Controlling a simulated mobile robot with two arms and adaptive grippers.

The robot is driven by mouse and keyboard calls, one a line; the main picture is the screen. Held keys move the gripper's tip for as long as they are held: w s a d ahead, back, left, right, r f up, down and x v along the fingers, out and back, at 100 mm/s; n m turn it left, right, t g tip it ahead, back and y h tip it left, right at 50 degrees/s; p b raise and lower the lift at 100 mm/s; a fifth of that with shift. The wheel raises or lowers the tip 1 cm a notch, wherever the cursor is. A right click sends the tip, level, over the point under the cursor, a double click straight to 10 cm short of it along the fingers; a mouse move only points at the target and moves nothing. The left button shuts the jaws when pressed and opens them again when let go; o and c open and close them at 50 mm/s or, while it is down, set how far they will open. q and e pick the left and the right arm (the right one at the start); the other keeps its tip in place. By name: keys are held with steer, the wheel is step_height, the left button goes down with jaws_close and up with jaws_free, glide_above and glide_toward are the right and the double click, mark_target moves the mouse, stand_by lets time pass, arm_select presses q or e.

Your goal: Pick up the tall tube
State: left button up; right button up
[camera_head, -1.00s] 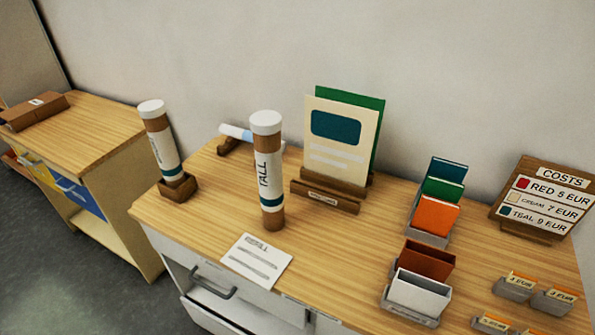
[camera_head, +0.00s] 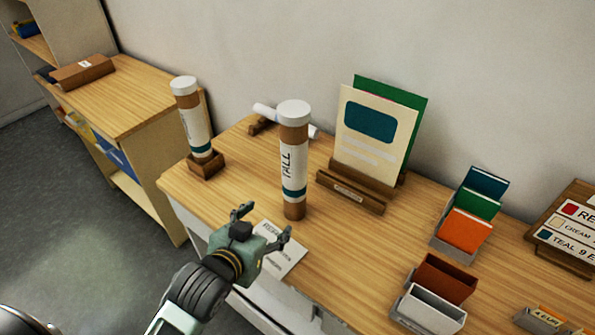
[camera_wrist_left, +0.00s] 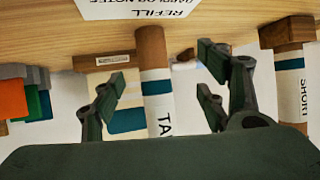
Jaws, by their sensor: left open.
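The tall tube (camera_head: 293,160) stands upright on the table, brown with a white cap, a white label reading TALL and a teal band. My left gripper (camera_head: 264,222) is open and empty, in front of the tube and a little to its left in the head view, apart from it. In the left wrist view, which looks upside down, the tall tube (camera_wrist_left: 155,85) shows between the spread fingers of my left gripper (camera_wrist_left: 160,85), beyond them. Its cap is out of that view. My right gripper is in neither view.
A shorter tube (camera_head: 194,125) stands in a wooden holder to the left, labelled SHORT in the wrist view. A refill card (camera_head: 283,250) lies under the gripper. A white roll lies behind the tall tube. A card stand (camera_head: 350,192) is close on its right, with colored card holders (camera_head: 466,220) farther right.

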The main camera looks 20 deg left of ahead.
mark_target(288, 165)
arm_select(q)
steer(key=w+r+t, duration=0.1)
steer(key=w+r, duration=0.1)
steer(key=r, duration=0.1)
steer(key=w+d+r+t+h, duration=0.1)
steer(key=r+t, duration=0.1)
steer(key=r, duration=0.1)
steer(key=w+r+t, duration=0.1)
steer(key=w+r, duration=0.1)
steer(key=r, duration=0.1)
steer(key=shift+w+d+r+t, duration=0.2)
steer(key=shift+w+r+t, duration=0.05)
steer(key=shift+w+t, duration=0.05)
steer(key=shift+w+d+r+h, duration=0.1)
steer(key=shift+w+r+h, duration=0.2)
steer(key=shift+h, duration=0.1)
steer(key=w+p, duration=0.1)
steer(key=w, duration=0.1)
steer(key=w+p, duration=0.1)
steer(key=w, duration=0.1)
steer(key=w+d+p, duration=0.1)
steer(key=w, duration=0.1)
steer(key=shift+w+d+f, duration=0.1)
steer(key=shift+w+f, duration=0.1)
steer(key=shift+w, duration=0.1)
steer(key=shift+w+f, duration=0.15)
steer(key=shift+w, duration=0.1)
steer(key=shift+c, duration=0.2)
steer(key=c, duration=1.3)
